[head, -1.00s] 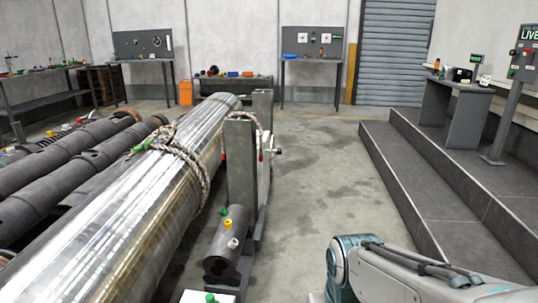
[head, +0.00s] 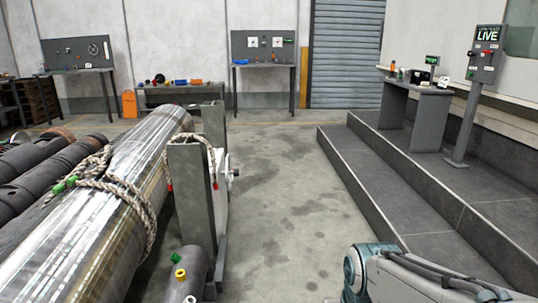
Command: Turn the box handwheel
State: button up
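I cannot tell for sure which is the box handwheel. Part of my own arm shows at the bottom right, but my gripper is not in the frame.
The shiny barrel (head: 95,225), wrapped with rope (head: 125,195), fills the left. Grey posts (head: 187,205) stand at its right side. Dark steps (head: 385,195) rise on the right, with a desk (head: 418,100) and a LIVE control post (head: 472,95). The concrete floor (head: 270,190) between is clear.

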aim_at(230, 172)
jog(key=z, duration=0.3)
jog(key=i, duration=1.65)
jog(key=u, duration=0.5)
jog(key=i, duration=1.55)
jog(key=u, duration=0.9)
jog(key=i, duration=0.35)
jog(key=u, duration=0.2)
